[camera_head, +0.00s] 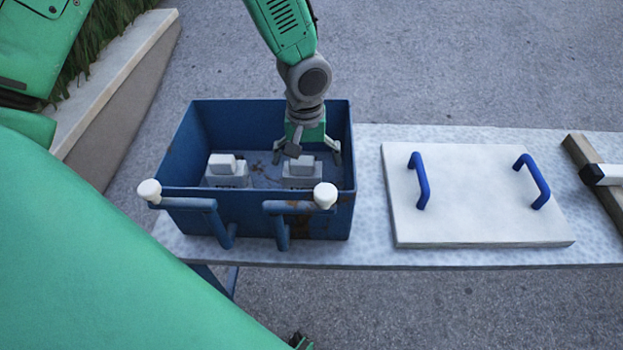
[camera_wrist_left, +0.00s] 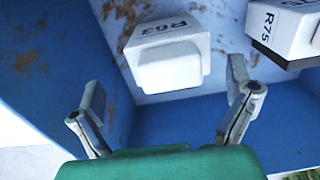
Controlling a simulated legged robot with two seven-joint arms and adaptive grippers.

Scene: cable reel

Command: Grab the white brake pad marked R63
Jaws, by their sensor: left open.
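The white brake pad marked R63 (camera_wrist_left: 166,50) lies in the blue bin, ahead of my left gripper (camera_wrist_left: 166,95) in the wrist view. Its raised block faces the gap between the fingers, and its black R63 mark is readable. In the head view I take it to be the right-hand pad (camera_head: 303,180), directly under my left gripper (camera_head: 307,158). The gripper is open, with its fingers spread to either side of the pad and nothing held. Contact cannot be told. My right gripper is not in view.
A second white pad marked R75 (camera_wrist_left: 285,32) lies beside it, on the left in the head view (camera_head: 225,178). The blue bin (camera_head: 180,165) has high walls and white-knobbed front handles. A white board (camera_head: 470,205) with blue handles lies on the table (camera_head: 370,240).

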